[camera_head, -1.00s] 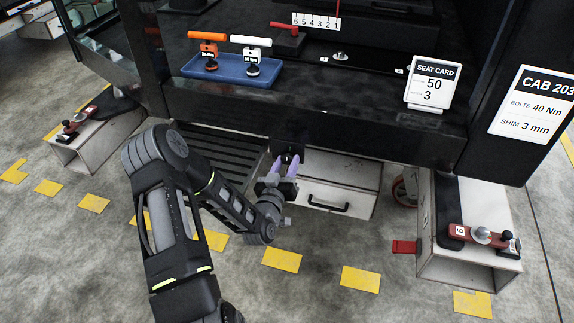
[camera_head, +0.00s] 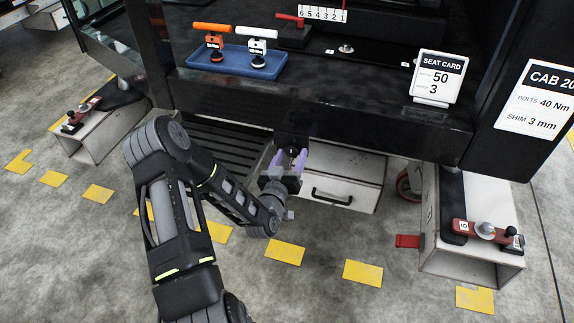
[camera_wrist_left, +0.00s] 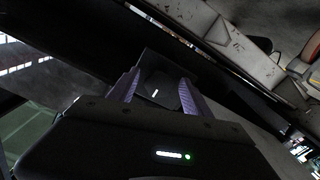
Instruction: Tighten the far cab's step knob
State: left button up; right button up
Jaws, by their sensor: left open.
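A dark step knob (camera_head: 288,142) shows under the cab's front beam, above the step and beside the white drawer. My left gripper (camera_head: 289,158) reaches up to it with its two purple fingers apart, one on each side. In the left wrist view a black block-like part with a small white mark (camera_wrist_left: 157,91), seemingly the knob, sits between the fingers (camera_wrist_left: 158,88). I cannot tell whether the fingers touch it. The slatted step (camera_head: 215,150) lies left of the gripper, partly behind my arm. My right gripper is out of view.
The white drawer (camera_head: 340,178) is close to the gripper's right. The cab's dark beam (camera_head: 330,122) is just above. A blue tray (camera_head: 235,62) with two torque tools and the seat card (camera_head: 437,78) are on the cab floor. Open floor lies in front.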

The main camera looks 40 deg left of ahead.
pick_arm(q)
jog(key=shift+s+d+f+b, duration=0.15)
jog(key=shift+s+f+b, duration=0.15)
jog(key=shift+s, duration=0.4)
jog(key=b+v, duration=0.1)
jog(key=v, duration=0.5)
jog(key=shift+r, duration=0.3)
jog(key=shift+d, duration=0.15)
